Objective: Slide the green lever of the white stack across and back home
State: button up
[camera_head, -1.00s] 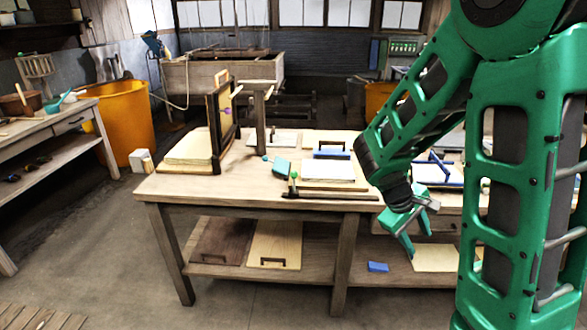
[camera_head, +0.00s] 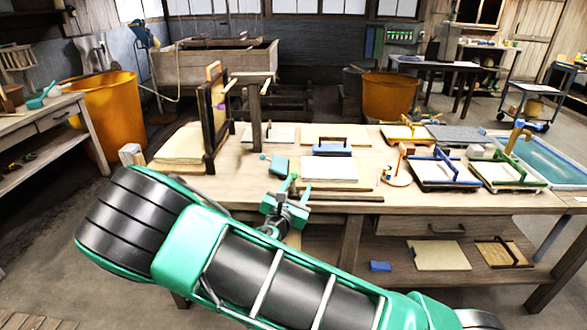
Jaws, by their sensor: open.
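The white stack (camera_head: 329,168) is a flat pile of white sheets on a board at the middle of the workbench. A dark rail (camera_head: 345,198) runs along its front edge. The green lever (camera_head: 294,177), a small upright handle with a green knob, stands at the rail's left end. My gripper (camera_head: 287,203) is open, pointing toward the bench just in front of the lever. Its fingers cover the lever's lower part and the rail's left end. I cannot tell whether the lever stands between the fingers or beyond them.
A teal block (camera_head: 279,165) lies left of the stack, and a blue-handled press block (camera_head: 332,149) lies behind it. A dark upright frame (camera_head: 213,125) and a wooden post (camera_head: 255,115) stand further left. Framed moulds (camera_head: 437,172) stand on the right. My arm fills the lower foreground.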

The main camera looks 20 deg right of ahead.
jog(key=shift+w+a+n+t+y, duration=0.15)
jog(key=shift+w+a+n+t, duration=0.15)
jog(key=shift+a, duration=0.25)
jog(key=shift+w+a+n+t+y, duration=0.1)
jog(key=shift+w+a+n+y, duration=0.05)
jog(key=shift+a+n, duration=0.35)
jog(key=x, duration=1)
jog(key=shift+w, duration=0.3)
jog(key=shift+c, duration=0.6)
grip_shut()
